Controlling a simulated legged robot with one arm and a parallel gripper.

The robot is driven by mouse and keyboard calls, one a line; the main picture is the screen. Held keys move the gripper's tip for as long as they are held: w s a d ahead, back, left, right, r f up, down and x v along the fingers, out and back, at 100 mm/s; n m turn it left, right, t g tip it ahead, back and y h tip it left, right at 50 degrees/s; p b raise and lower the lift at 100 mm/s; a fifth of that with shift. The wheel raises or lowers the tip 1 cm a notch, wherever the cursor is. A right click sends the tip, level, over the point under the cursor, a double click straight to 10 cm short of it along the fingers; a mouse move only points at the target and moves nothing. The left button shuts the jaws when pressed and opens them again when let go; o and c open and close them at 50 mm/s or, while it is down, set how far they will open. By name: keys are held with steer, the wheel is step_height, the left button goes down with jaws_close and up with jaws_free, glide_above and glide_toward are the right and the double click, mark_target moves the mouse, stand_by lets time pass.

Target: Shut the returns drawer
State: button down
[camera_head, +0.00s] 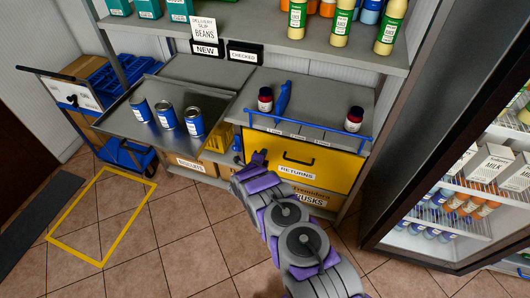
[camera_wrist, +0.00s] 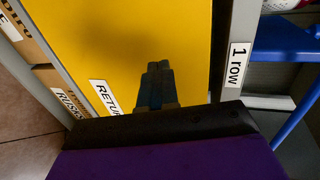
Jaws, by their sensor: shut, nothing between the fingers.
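The returns drawer (camera_head: 325,166) has a yellow front with a dark handle (camera_head: 298,160) and a RETURNS label, under the grey counter on the right. Its front looks close to the counter frame; I cannot tell whether a small gap is left. My gripper (camera_head: 258,157) is shut and empty at the left part of the drawer front. In the wrist view the yellow front (camera_wrist: 120,35) fills the middle, with my closed fingertips (camera_wrist: 157,68) pointing at it. I cannot tell whether they touch it. The handle is not in the wrist view.
A blue rail (camera_head: 310,133) and two dark jars (camera_head: 265,99) are on the counter above. A grey tray (camera_head: 118,120) with three blue cans juts out at left. A cardboard box (camera_head: 312,196) sits below the drawer. A glass-door fridge (camera_head: 400,205) stands at right. Tiled floor is clear in front.

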steer(key=a+p+v, duration=0.1)
steer(key=p+v, duration=0.1)
steer(key=v, duration=0.7)
steer(key=w+r+n+g+y, duration=0.35)
steer(key=r+n, duration=0.25)
steer(key=r, duration=1)
steer(key=s+d+r+n+g+y, duration=0.35)
steer(key=s+r+n, duration=0.25)
steer(key=s+r, duration=0.6)
steer(key=s+d+r+n+g, duration=0.3)
steer(key=s+d+r, duration=0.1)
steer(key=s, duration=1)
steer(key=s+d+r+n+g+h, duration=0.1)
steer(key=s+r, duration=0.5)
steer(key=s, duration=0.9)
steer(key=s+d+r+n+g+h, duration=0.1)
steer(key=s+d+r+n+g, duration=0.3)
steer(key=s+d, duration=0.4)
steer(key=s+r+n, duration=0.1)
steer(key=s+n, duration=0.1)
steer(key=s, duration=0.5)
steer(key=shift+g, duration=0.3)
